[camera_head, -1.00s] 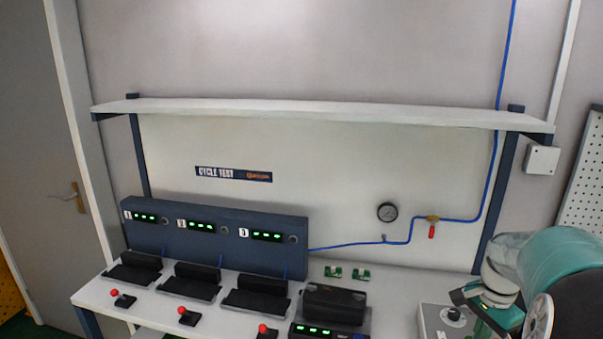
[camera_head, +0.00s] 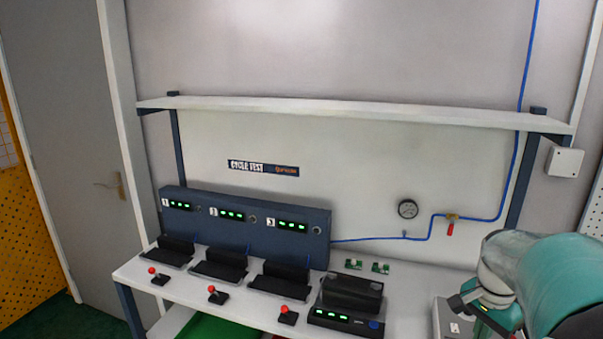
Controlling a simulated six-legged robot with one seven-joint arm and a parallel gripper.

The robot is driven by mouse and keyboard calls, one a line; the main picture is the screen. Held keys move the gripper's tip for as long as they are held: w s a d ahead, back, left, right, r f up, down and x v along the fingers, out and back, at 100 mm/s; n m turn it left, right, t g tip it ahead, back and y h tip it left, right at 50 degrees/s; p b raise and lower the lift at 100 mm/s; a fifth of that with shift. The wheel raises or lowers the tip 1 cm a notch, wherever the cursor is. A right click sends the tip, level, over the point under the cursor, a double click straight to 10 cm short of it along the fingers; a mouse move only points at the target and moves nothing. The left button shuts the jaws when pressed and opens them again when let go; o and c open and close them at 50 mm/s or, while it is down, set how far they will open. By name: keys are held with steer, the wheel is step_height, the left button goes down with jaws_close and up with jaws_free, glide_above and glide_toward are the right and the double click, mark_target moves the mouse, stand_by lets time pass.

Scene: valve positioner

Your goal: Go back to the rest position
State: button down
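My arm, teal and white, fills the lower right corner of the head view. My gripper's end (camera_head: 472,305) is partly in view at the bottom right, over a grey box on the bench. Its fingers are too small and hidden to tell open from shut. The white workbench (camera_head: 133,272) carries a dark blue cycle test panel (camera_head: 245,213) with three lit green displays. Three black cradles stand in front of it, with red-knobbed levers (camera_head: 211,290) before them. A black device (camera_head: 352,294) with a green display stands to their right.
A white shelf (camera_head: 350,113) spans the bench above. Two small green boards (camera_head: 354,264) lie on the bench. A door (camera_head: 70,150) and green floor (camera_head: 75,318) are at left.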

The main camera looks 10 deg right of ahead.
steer(key=a+r+n+t+h, duration=0.1)
steer(key=a+r+n, duration=0.25)
steer(key=a, duration=0.55)
steer(key=a+r+n+t, duration=0.2)
steer(key=a+n, duration=0.2)
steer(key=a, duration=0.5)
steer(key=s+a+n+t+y, duration=0.1)
steer(key=s+a+n+t, duration=0.1)
steer(key=s+a+n, duration=0.3)
steer(key=a+n, duration=0.3)
steer(key=a, duration=0.4)
steer(key=shift+s+r+y, duration=0.2)
steer(key=shift+r+y, duration=0.15)
steer(key=shift+y, duration=0.05)
